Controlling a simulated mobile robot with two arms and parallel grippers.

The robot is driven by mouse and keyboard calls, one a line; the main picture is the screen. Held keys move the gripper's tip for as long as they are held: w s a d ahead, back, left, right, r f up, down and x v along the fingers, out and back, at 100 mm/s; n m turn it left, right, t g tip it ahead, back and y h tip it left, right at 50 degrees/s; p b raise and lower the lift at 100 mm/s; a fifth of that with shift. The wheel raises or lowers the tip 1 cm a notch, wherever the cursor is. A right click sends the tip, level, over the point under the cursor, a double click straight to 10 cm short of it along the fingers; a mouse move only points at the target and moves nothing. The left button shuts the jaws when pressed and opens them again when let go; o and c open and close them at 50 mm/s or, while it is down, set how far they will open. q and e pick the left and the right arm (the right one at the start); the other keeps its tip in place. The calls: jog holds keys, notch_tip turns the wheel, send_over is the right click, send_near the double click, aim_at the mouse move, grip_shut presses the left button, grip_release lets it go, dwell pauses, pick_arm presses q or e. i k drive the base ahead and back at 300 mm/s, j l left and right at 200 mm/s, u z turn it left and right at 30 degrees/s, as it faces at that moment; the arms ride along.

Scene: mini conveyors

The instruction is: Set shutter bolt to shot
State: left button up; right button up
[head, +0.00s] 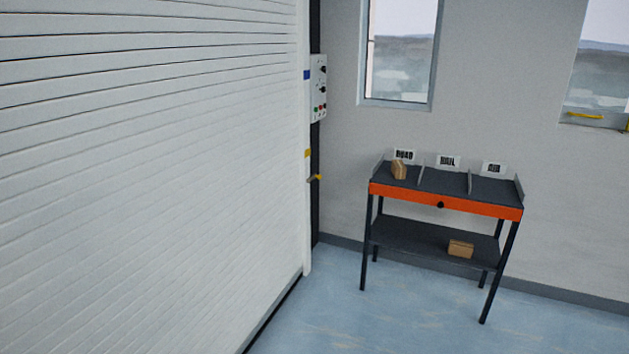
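A large white roller shutter (150,180) fills the left side of the head view and reaches down to the floor. At its right edge, on the dark guide post, sits a small yellow handle (316,178), which looks like the shutter bolt. A yellow patch (307,153) is just above it on the white edge strip. The handle is too small here to tell whether the bolt is shot or drawn. Neither of my grippers shows in this view.
A control box (319,88) with knobs and buttons is mounted above the handle. A dark table with an orange front (420,198) stands to the right, with a brown box (398,169) on top and another (460,249) on its lower shelf. The blue floor (320,310) in front is clear.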

aim_at(314, 175)
jog(key=i+z, duration=0.3)
jog(key=i, duration=3.1)
jog(key=i+l+u, duration=0.2)
jog(key=i, duration=0.3)
jog(key=i+l+u, duration=0.2)
jog(key=i, duration=0.3)
jog(key=i+l+u, duration=0.2)
jog(key=i, duration=0.25)
